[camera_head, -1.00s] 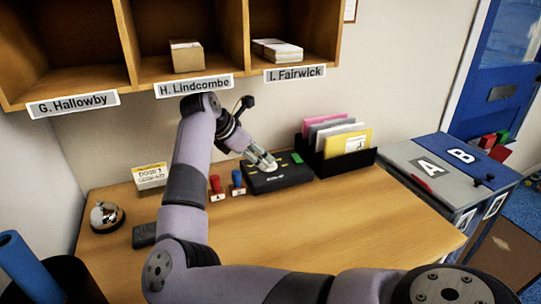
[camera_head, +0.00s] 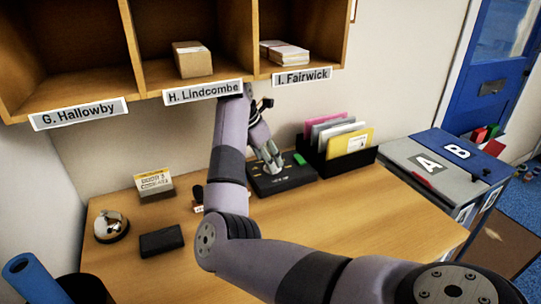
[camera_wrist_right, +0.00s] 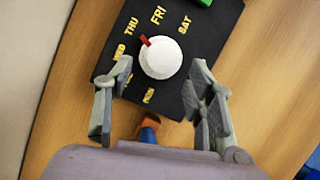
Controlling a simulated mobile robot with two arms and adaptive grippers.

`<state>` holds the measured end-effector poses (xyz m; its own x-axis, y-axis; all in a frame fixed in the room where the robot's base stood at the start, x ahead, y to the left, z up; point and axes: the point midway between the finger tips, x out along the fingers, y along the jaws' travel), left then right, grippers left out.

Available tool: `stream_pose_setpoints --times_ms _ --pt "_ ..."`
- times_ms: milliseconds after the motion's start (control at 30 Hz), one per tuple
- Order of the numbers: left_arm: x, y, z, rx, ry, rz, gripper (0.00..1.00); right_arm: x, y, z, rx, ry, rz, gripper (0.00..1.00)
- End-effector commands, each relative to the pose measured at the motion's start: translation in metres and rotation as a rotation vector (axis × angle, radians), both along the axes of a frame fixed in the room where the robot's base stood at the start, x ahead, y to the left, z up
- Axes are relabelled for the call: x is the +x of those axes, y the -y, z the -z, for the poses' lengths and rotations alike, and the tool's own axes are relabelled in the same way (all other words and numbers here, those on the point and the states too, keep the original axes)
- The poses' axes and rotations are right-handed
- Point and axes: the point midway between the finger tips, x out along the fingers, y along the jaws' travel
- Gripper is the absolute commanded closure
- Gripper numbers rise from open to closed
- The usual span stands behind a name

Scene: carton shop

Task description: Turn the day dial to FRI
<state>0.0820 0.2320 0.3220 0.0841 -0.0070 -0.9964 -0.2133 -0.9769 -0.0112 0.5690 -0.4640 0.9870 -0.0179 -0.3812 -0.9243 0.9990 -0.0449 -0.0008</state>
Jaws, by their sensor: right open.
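The day dial is a white round knob (camera_wrist_right: 160,58) with a red pointer on a black box (camera_wrist_right: 215,45) with yellow day labels. In the right wrist view the pointer is toward THU (camera_wrist_right: 131,27), to the left of FRI (camera_wrist_right: 158,15); SAT (camera_wrist_right: 184,24) is beyond FRI. The box (camera_head: 290,182) stands on the desk in the head view, its knob partly hidden by my right gripper (camera_head: 272,158). In the wrist view this gripper (camera_wrist_right: 161,80) is open, its fingers at either side of the knob's near part, with gaps to the knob. My left gripper is out of view.
A file holder (camera_head: 340,168) with coloured folders stands right of the box. A sign card (camera_head: 154,184), a bell (camera_head: 111,227) and a dark pad (camera_head: 161,241) are at the left. Shelf compartments hang above. The front right desk (camera_head: 390,215) is clear.

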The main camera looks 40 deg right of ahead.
Motion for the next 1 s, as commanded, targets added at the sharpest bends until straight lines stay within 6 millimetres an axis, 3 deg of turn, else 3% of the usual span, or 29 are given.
stream_pose_setpoints --times_ms 100,533,1000 --pt "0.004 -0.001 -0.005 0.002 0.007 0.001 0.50 -0.001 0.015 -0.001 0.000 -0.001 0.001 0.50" --pt "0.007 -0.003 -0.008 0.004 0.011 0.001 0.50 -0.001 0.017 0.011 -0.001 0.000 0.001 0.50" --pt "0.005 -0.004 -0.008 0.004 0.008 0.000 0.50 -0.001 0.017 0.011 -0.001 0.001 0.001 0.82"
